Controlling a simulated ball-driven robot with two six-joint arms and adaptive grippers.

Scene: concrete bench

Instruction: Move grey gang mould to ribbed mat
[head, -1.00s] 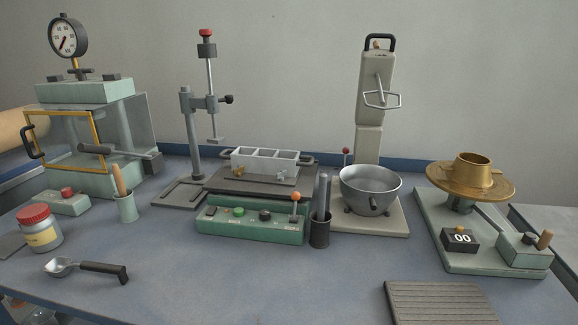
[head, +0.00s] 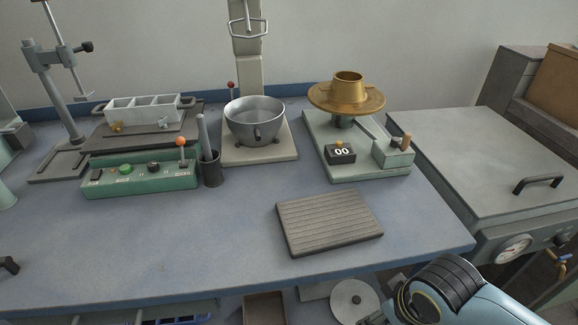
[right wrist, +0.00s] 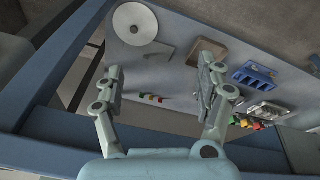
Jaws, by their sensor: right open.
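The grey gang mould (head: 146,109), a light grey open box with several compartments and a dark handle at each end, sits on the dark plate of the green-based vibrating table, at the left of the head view. The ribbed mat (head: 329,222) lies flat and bare on the bench near its front edge, right of centre. My right gripper (right wrist: 160,85) is open and empty in the right wrist view, its fingers wide apart. It faces a lower shelf and is well away from the mould. In the head view only part of my right arm shows, bottom right. My left gripper is not in view.
A steel bowl (head: 254,121) stands on its mixer base, and a brass flow table (head: 347,97) stands to its right. A dark pot (head: 211,168) holds a rod beside the green control box (head: 139,180). The front middle of the bench is clear.

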